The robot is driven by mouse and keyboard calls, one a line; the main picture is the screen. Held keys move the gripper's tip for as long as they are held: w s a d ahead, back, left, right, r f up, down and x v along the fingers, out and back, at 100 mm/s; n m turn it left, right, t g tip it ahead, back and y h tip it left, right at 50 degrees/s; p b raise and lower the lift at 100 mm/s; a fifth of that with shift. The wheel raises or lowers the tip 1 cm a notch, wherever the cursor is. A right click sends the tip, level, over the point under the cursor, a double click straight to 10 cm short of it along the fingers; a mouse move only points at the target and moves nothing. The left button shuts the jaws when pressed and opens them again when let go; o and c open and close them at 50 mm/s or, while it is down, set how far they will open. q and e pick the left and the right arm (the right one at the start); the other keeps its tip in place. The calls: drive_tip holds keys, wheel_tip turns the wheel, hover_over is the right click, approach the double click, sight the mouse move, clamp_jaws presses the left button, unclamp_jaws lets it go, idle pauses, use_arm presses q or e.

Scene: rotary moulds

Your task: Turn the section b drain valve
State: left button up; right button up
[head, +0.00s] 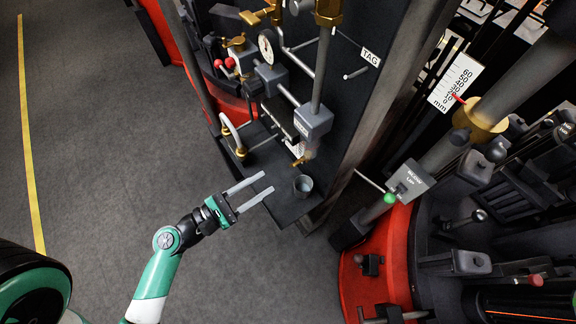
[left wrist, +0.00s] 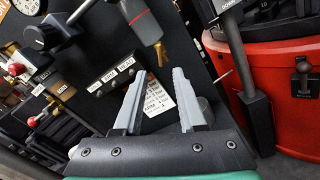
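A grey valve body (head: 313,121) with a small brass outlet (head: 305,158) below it hangs on the dark panel; the likely drain valve, though I cannot read a section label. In the left wrist view a grey body (left wrist: 138,18) with a red band and a brass tip (left wrist: 159,54) shows above the fingers. A small grey cup (head: 303,186) stands on the dark shelf under the outlet. My left gripper (head: 267,183) is open and empty, its fingers pointing at the shelf, left of the cup and apart from the outlet. My right gripper is not in view.
The dark shelf (head: 283,208) juts out from the panel. A curved light handle (head: 233,132) stands at its left. Red mould bases (head: 375,270) and a green-knobbed lever (head: 388,199) are to the right. The grey floor (head: 110,130) at left is clear.

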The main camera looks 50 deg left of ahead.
sight(291, 166)
use_arm(q)
drive_tip(key=w, duration=0.4)
drive_tip(key=w+p, duration=0.1)
drive_tip(key=w, duration=0.3)
drive_tip(key=shift+w+d, duration=0.2)
drive_tip(key=shift+w, duration=0.2)
clamp_jaws()
